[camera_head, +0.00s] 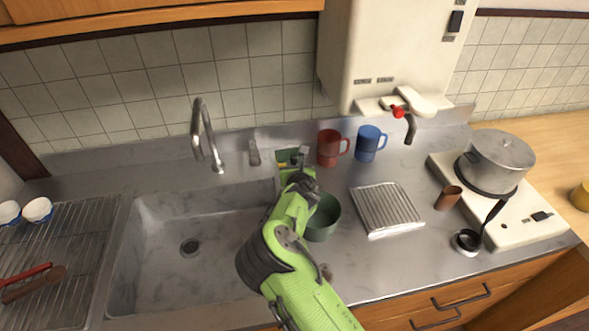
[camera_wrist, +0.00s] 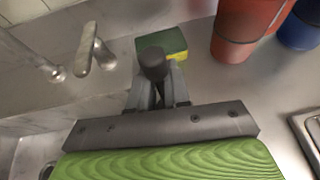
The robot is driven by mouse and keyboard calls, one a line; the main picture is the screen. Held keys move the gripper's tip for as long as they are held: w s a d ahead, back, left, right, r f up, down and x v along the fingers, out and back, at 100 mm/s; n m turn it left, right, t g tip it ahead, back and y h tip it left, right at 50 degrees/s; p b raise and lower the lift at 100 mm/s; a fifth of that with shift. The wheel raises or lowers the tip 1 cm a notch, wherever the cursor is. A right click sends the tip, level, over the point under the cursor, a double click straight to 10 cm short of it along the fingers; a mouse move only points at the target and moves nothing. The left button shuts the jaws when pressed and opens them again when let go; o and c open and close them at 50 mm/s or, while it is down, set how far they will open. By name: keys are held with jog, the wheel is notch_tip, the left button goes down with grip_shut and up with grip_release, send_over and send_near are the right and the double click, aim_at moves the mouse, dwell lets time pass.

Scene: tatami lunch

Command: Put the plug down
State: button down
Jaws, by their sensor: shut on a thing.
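My gripper (camera_wrist: 157,92) is shut on the plug (camera_wrist: 152,60), a dark, round-topped piece between its fingertips in the wrist view. In the head view my gripper (camera_head: 296,174) is above the counter right of the sink, and the plug is hard to make out there. A green and yellow sponge (camera_wrist: 172,42) lies just beyond the plug in the wrist view. I cannot tell whether the plug touches the sponge or the counter.
The sink (camera_head: 150,258) with its drain (camera_head: 190,247) is at the left. A red mug (camera_head: 328,148) and a blue mug (camera_head: 368,143) stand at the back. A pot (camera_head: 499,158) sits further right.

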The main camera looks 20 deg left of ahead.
jog(key=c, duration=1)
grip_release()
jog(key=shift+c, duration=0.2)
jog(key=shift+r, duration=0.1)
jog(key=shift+s+r, duration=0.2)
jog(key=p+v, duration=0.1)
jog(key=v, duration=1)
jog(key=shift+s+d+p, duration=0.2)
jog(key=shift+s+p, duration=0.05)
jog(key=shift+p, duration=0.15)
jog(key=shift+r, duration=0.1)
